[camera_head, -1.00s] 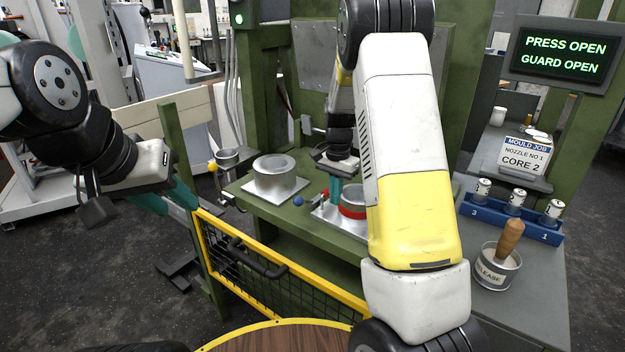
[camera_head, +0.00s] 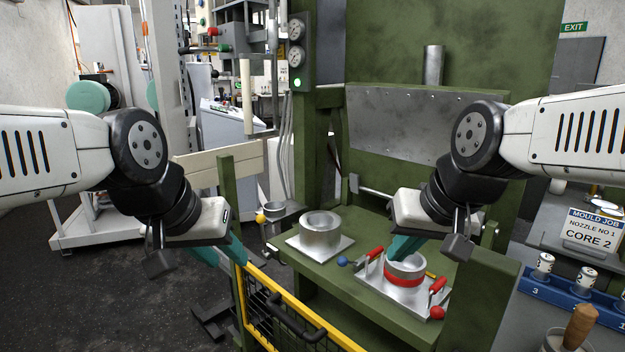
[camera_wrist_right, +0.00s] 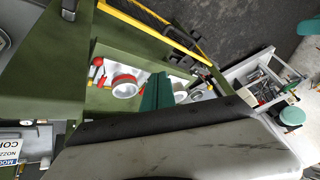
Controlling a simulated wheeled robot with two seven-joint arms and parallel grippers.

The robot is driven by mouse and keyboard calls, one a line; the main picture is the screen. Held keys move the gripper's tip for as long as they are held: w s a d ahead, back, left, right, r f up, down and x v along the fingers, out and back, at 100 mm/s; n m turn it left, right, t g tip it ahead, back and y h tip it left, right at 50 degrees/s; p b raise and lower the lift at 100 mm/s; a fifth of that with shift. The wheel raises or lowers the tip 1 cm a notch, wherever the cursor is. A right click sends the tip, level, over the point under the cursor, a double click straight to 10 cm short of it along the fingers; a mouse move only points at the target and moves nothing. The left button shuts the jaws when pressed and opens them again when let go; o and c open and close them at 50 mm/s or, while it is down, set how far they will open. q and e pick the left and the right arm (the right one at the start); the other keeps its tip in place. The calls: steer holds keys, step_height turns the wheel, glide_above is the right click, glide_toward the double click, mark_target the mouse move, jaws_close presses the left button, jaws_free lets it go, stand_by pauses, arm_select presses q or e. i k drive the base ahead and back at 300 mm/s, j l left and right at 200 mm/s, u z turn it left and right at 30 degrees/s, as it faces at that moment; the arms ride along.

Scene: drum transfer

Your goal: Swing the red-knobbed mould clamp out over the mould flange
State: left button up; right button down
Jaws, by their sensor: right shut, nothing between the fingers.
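The mould (camera_head: 405,267), a silver cylinder with a red band, stands on a bright plate (camera_head: 375,288) on the green press table. The red knob (camera_head: 437,312) is at the plate's front right corner, beside a red upright piece (camera_head: 438,285). I cannot tell how far its clamp arm reaches over the flange. The mould (camera_wrist_right: 125,86) and red knob (camera_wrist_right: 97,62) also show in the right wrist view. My right gripper (camera_head: 402,247) is shut and empty, its teal fingers just above and behind the mould. My left gripper (camera_head: 225,252) hangs left, away from the table; its finger gap is unclear.
A blue knob (camera_head: 342,261) and red handle lie at the plate's left side. Another silver cylinder (camera_head: 320,232) stands on a plate to the left. The yellow mesh guard (camera_head: 285,312) runs along the front left. A blue rack (camera_head: 560,291) stands right.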

mark_target(438, 311)
steer(key=z, duration=1.15)
